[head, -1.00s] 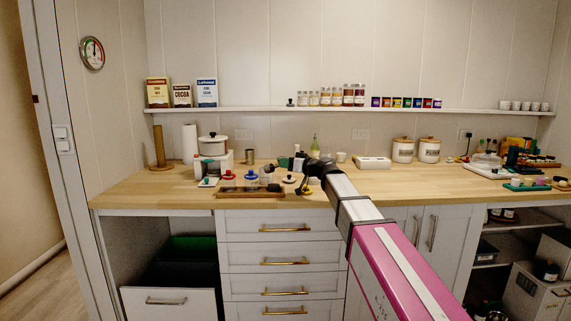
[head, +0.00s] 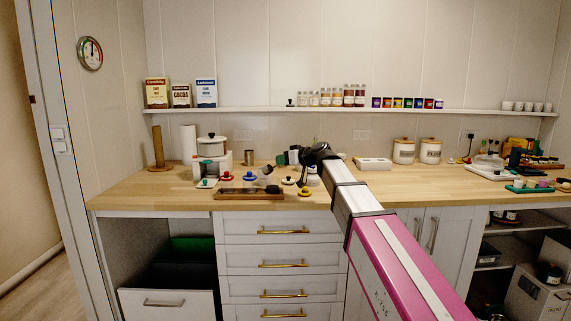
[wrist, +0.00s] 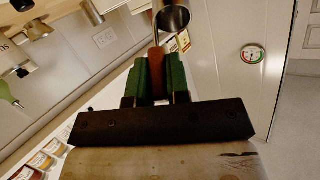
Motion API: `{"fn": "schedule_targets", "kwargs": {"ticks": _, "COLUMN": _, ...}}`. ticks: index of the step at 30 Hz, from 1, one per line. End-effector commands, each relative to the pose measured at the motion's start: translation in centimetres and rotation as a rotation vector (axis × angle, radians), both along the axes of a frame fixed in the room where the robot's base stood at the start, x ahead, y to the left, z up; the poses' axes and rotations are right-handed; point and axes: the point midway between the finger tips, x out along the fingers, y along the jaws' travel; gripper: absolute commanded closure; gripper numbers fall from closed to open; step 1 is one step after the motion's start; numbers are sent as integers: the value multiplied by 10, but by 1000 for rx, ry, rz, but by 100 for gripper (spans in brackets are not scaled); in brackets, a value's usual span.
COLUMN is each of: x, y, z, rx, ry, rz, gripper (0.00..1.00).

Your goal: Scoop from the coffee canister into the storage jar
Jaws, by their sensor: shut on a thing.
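My gripper (wrist: 158,70) has green fingers shut on the reddish-brown handle (wrist: 158,72) of a scoop. The scoop's round metal cup (wrist: 172,18) is beyond the fingertips in the wrist view, and I cannot see whether it holds anything. In the head view my arm reaches over the wooden counter, and its dark wrist hides part of what stands behind it. Two white canisters with wooden lids, a left one (head: 404,151) and a right one (head: 430,151), stand at the back. Their labels are too small to read, so I cannot tell which vessel is the coffee canister or the storage jar.
A dark wooden tray (head: 232,195) and small coloured lids lie near the counter's front edge. A white pot-like appliance (head: 212,152), a paper roll (head: 189,142) and a metal tin (head: 249,157) stand at left. Spice jars (head: 336,97) line the wall shelf. The left counter (head: 130,190) is clear.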

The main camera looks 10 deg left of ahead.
Motion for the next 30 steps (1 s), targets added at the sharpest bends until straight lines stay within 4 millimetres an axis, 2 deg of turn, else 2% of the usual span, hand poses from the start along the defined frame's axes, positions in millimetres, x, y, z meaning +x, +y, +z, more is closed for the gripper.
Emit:
{"fn": "schedule_targets", "kwargs": {"ticks": 14, "x": 0, "y": 7, "z": 10, "rx": -150, "ry": 43, "rz": -17, "gripper": 100}}
{"fn": "schedule_targets", "kwargs": {"ticks": 30, "x": 10, "y": 38, "z": 29, "rx": -643, "ry": 184, "rz": -16, "gripper": 100}}
